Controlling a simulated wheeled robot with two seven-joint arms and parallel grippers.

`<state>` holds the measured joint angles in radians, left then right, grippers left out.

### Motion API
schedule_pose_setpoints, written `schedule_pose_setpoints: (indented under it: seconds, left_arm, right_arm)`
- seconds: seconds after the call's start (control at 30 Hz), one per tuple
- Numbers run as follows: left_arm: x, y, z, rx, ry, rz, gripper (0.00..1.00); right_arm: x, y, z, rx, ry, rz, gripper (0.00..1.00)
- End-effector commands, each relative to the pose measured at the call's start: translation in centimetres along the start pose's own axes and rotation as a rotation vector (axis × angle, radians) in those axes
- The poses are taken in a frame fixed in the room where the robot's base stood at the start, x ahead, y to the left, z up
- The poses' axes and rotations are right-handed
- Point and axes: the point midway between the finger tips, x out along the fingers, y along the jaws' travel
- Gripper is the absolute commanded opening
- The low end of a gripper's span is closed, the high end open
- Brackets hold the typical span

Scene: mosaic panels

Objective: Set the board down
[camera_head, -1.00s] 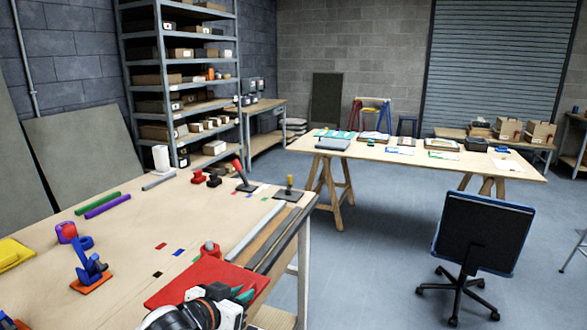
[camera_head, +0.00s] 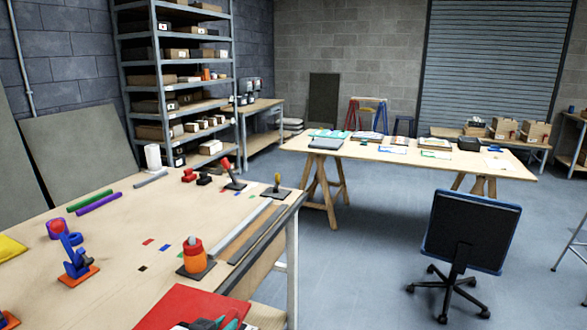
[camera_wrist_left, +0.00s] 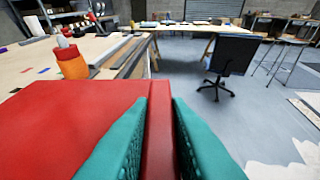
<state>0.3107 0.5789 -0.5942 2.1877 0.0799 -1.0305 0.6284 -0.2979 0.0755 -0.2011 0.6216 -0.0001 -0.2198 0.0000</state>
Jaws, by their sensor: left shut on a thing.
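The board is a flat red panel (camera_head: 190,305) at the bottom of the head view, by the near part of the workbench; its lower end is cut off. In the left wrist view the red board (camera_wrist_left: 60,120) fills the lower left. My left gripper (camera_wrist_left: 159,103) is shut on its edge, one teal finger on each side. Whether the board touches the bench is hard to tell. My right gripper is not in view.
A chair (camera_head: 468,232) stands on open floor to the right.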

Motion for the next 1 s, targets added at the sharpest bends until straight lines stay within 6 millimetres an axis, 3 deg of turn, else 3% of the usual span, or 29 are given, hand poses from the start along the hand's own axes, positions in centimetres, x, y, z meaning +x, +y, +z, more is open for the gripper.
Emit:
schedule_pose_setpoints:
  seconds: [0.3,0.47,1.0]
  left_arm:
    - [-6.3,2.5,-3.0,-0.097,-0.008,0.21,0.0]
    - [-7.8,3.3,-3.1,-0.118,-0.014,0.26,0.0]
    - [-10.4,3.4,2.8,-0.12,-0.015,0.263,0.0]
  right_arm:
    - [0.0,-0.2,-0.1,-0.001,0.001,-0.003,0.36]
    - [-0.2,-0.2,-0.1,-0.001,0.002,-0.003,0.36]
    - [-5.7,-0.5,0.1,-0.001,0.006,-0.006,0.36]
